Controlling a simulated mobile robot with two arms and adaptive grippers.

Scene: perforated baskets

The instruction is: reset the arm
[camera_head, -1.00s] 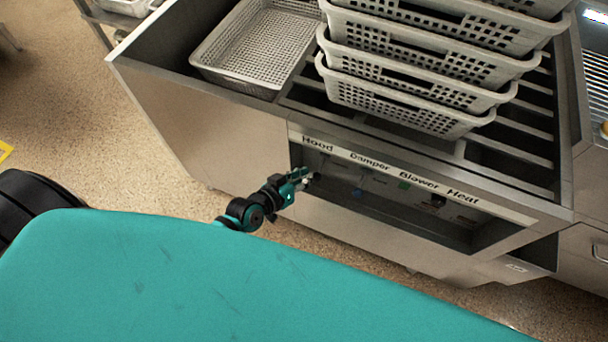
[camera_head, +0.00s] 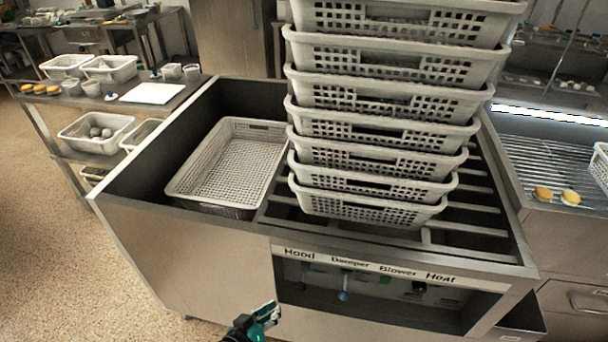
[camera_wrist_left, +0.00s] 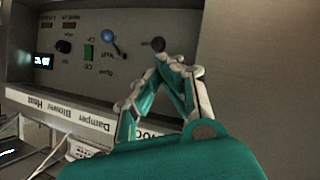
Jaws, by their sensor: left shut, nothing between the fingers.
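My left gripper (camera_head: 268,312) is low in the head view, in front of the metal cabinet (camera_head: 200,262) and left of its recessed control panel (camera_head: 385,294). In the left wrist view its fingers (camera_wrist_left: 174,62) meet at the tips, shut and empty. A dark round knob (camera_wrist_left: 157,44) shows just beyond the fingertips; I cannot tell whether they touch it. A blue-ended lever (camera_wrist_left: 108,36) sits on the panel to its left. My right gripper is not in view.
A tall stack of perforated white baskets (camera_head: 375,158) stands on the slatted cabinet top. A single empty basket (camera_head: 228,165) lies in the bay at left. A side table (camera_head: 165,108) with bins is at far left. The floor (camera_head: 60,250) at left is clear.

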